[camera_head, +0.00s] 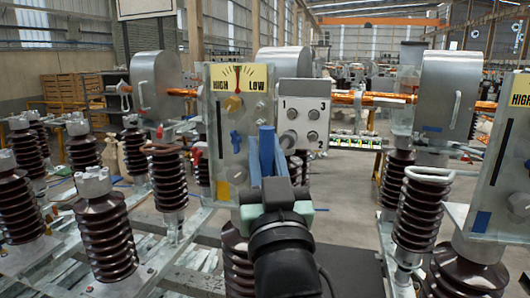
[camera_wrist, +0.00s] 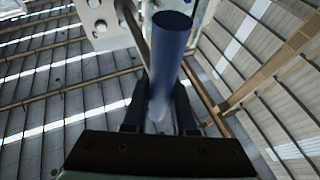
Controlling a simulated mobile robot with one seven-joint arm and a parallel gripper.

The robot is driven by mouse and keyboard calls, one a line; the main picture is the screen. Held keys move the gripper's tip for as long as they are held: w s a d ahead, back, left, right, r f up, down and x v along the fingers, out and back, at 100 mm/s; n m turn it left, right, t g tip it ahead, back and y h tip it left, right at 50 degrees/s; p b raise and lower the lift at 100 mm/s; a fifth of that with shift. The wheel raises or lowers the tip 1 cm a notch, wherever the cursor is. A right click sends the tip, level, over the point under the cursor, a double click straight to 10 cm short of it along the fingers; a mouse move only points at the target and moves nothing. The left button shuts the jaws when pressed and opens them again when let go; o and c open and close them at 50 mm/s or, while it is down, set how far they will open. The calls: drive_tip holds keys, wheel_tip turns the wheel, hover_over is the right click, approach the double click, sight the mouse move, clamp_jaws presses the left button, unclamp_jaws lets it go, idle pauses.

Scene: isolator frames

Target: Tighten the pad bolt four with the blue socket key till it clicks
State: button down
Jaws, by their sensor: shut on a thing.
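The blue socket key (camera_head: 267,150) is a blue cylinder standing roughly upright in my gripper (camera_head: 276,184). In the wrist view the key (camera_wrist: 171,60) runs up between the two dark fingers of my gripper (camera_wrist: 160,115), which is shut on it. The grey pad plate (camera_head: 305,92) has bolts and the painted numbers 1, 3 and 2. Bolt 1 (camera_head: 294,114) and bolt 3 (camera_head: 313,114) are at the top; bolt 2 (camera_head: 313,136) is lower right. A larger round fitting (camera_head: 289,138) sits lower left, beside the key. No number 4 is visible, so I cannot confirm it is bolt four.
A pale panel (camera_head: 222,110) with a yellow HIGH/LOW dial (camera_head: 239,77) stands just left of the pad plate. Brown ribbed insulators (camera_head: 103,235) stand at left and others (camera_head: 413,215) at right. A second HIGH panel (camera_head: 500,165) is at far right.

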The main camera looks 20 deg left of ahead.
drive_tip(key=shift+w, duration=1.15)
idle(0.4)
drive_tip(key=shift+d+r+m+t+h+p, duration=0.1)
drive_tip(key=shift+m+t+h+p, duration=0.5)
drive_tip(key=shift+m, duration=0.7)
drive_tip(key=shift+d+r+m+t+h+p, duration=0.1)
drive_tip(key=shift+m+t+h+p, duration=0.45)
drive_tip(key=shift+m, duration=0.75)
drive_tip(key=m+h, duration=0.2)
drive_tip(key=shift+d+f+m, duration=0.15)
drive_tip(key=shift+f+m, duration=0.05)
drive_tip(key=shift+m, duration=0.1)
drive_tip(key=shift+d+m+t+h+b, duration=0.1)
drive_tip(key=shift+m+t+h+b, duration=0.3)
drive_tip(key=shift+b, duration=0.25)
drive_tip(key=shift+d+m+h+b, duration=0.15)
drive_tip(key=shift+m+h+b, duration=0.1)
drive_tip(key=shift+m+b, duration=0.3)
drive_tip(key=shift+d+f+m+h+b, duration=0.1)
drive_tip(key=shift+d+m+h+b, duration=0.1)
drive_tip(key=shift+m+h+b, duration=1.95)
drive_tip(key=shift+d+f+m+h+b, duration=0.15)
drive_tip(key=shift+m+h+b, duration=0.9)
drive_tip(key=shift+b, duration=2.05)
drive_tip(key=shift+d+m+g+h+b, duration=0.15)
drive_tip(key=shift+m+h+b, duration=0.25)
drive_tip(key=shift+m+b, duration=0.7)
drive_tip(key=shift+m+g+h+b, duration=0.2)
drive_tip(key=shift+m+h+b, duration=0.2)
drive_tip(key=shift+m+b, duration=0.65)
